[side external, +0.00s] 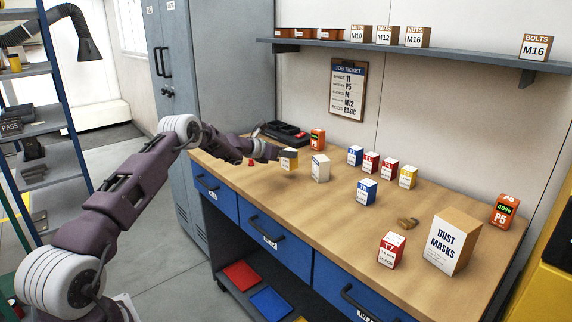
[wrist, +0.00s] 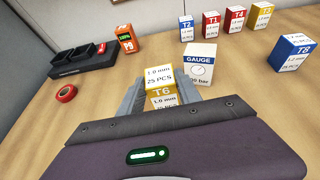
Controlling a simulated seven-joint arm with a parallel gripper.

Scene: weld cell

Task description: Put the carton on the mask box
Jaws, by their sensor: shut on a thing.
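A small yellow and white carton marked T6 (wrist: 161,76) is between the fingers of my gripper (wrist: 160,92) in the wrist view. In the side view my gripper (side external: 279,154) is shut on this carton (side external: 290,161) over the left part of the bench, just left of the white gauge box. I cannot tell whether its base touches the bench top. The mask box (side external: 449,244), a white and brown box marked DUST MASKS, stands upright at the right end of the bench, far from my gripper. Its top is bare. It does not show in the wrist view.
The gauge box (wrist: 200,64) stands close right of the held carton. Several small cartons, including blue T8 (side external: 367,191) and red T7 (side external: 391,250), stand on the bench (side external: 345,215). A brass fitting (side external: 408,221) lies left of the mask box. An orange device (side external: 504,210) stands behind it.

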